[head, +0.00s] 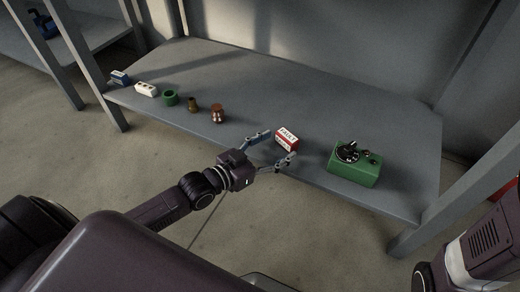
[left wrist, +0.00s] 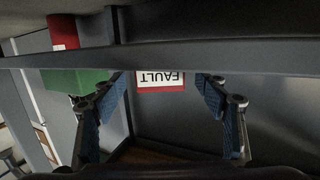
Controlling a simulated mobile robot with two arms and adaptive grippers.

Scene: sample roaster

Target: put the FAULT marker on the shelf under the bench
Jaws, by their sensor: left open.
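The FAULT marker (head: 286,139), a small white block with red edges and black lettering, stands near the front edge of a grey surface (head: 330,95). My left gripper (head: 281,147) is open at that edge, with one finger on each side of the marker's near end. In the left wrist view the marker (left wrist: 160,80) shows upside down between the open fingers, with gaps on both sides. My right gripper is out of view; only part of my right arm shows.
A green box with a dial (head: 353,165) stands right of the marker. To the left are a brown-and-white pot (head: 217,114), a small brown piece (head: 191,105), a green ring (head: 170,98), a white block (head: 146,90) and a blue item (head: 119,78). Grey posts flank the surface.

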